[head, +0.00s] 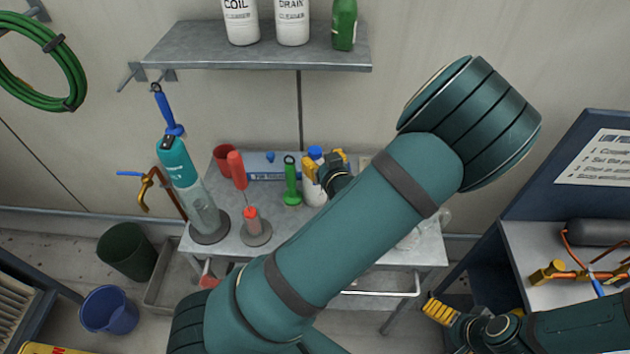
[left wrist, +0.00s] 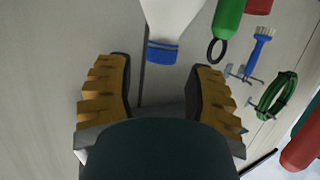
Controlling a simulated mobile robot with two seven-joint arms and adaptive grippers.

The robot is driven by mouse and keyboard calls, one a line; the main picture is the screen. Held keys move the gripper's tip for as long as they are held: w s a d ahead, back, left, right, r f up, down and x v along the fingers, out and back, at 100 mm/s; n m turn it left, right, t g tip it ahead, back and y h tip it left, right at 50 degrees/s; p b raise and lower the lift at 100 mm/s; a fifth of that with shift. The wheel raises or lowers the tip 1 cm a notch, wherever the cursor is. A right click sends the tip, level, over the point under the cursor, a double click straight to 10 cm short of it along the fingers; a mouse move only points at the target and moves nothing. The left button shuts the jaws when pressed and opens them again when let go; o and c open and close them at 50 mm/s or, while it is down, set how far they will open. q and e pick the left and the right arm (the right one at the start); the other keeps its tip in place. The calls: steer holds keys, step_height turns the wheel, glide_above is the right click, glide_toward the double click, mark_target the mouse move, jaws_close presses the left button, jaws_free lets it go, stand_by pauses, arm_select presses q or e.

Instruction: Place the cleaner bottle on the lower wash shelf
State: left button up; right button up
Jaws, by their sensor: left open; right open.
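A white bottle with a blue cap (head: 314,193) stands on the grey bench (head: 405,255), partly hidden by my left gripper (head: 325,166). The left gripper is open at the bottle's upper part. In the left wrist view the blue cap (left wrist: 163,52) lies between the spread tips of the left gripper (left wrist: 160,80); no clear grip shows. Two white bottles, labelled coil cleaner (head: 241,20) and drain cleaner (head: 292,20), stand on the grey wall shelf (head: 190,45). My right gripper (head: 440,310) is open and empty at the lower right, away from the bench.
A green bottle (head: 344,25) stands on the wall shelf. A green brush (head: 291,182), red tool (head: 237,170), red cup (head: 224,157) and teal pump sprayer (head: 178,165) crowd the bench's left. My left arm hides much of the bench. Buckets (head: 108,310) stand on the floor.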

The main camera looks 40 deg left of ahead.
mark_target(316, 153)
arm_select(q)
steer(key=x, duration=0.5)
steer(key=shift+r, duration=0.1)
jaws_close()
steer(key=shift+r, duration=0.1)
